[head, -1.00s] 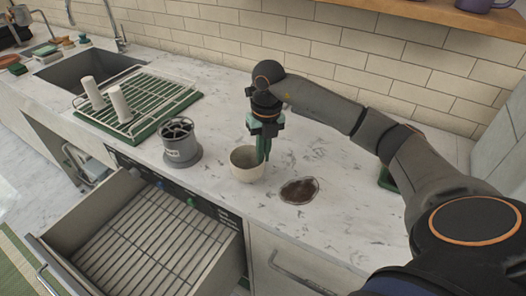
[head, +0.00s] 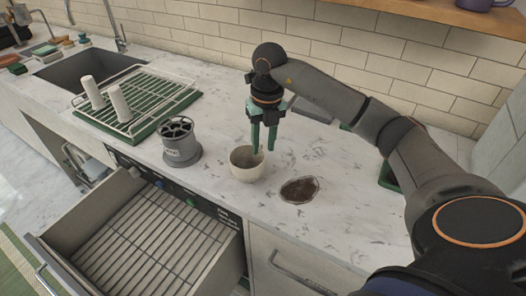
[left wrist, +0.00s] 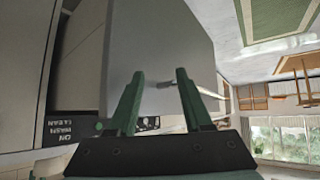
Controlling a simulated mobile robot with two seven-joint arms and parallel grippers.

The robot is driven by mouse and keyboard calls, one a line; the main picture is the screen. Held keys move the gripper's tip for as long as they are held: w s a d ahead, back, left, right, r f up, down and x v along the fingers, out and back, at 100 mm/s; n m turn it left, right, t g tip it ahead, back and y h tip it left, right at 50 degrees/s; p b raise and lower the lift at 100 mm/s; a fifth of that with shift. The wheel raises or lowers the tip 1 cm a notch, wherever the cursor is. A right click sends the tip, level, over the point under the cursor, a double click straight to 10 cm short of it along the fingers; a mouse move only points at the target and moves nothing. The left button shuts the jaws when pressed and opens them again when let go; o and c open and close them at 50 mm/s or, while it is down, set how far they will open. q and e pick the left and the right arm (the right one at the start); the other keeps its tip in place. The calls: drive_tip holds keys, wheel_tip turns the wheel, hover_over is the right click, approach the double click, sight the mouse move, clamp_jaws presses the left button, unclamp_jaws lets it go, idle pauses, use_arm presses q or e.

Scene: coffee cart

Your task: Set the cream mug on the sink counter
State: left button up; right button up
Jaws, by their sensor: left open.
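The cream mug (head: 247,167) stands upright on the marble counter in the head view, close to the front edge. My right gripper (head: 264,150) is just above it, pointing down with its two green fingers apart. One fingertip overlaps the mug's mouth and the other is by its right rim; I cannot tell whether they touch it. The sink (head: 88,72) is set in the sink counter (head: 35,88) at the far left. My left gripper (left wrist: 160,75) shows only in the left wrist view, open and empty in front of a grey panel.
A dark spill (head: 299,190) lies right of the mug. A grey canister (head: 181,146) stands to its left. An open drawer (head: 215,262) juts out below the counter.

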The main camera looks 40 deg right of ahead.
wheel_tip(320, 180, up, 9)
drive_tip(key=shift+d, duration=0.25)
drive_tip(key=shift+s+f, duration=0.1)
idle(0.4)
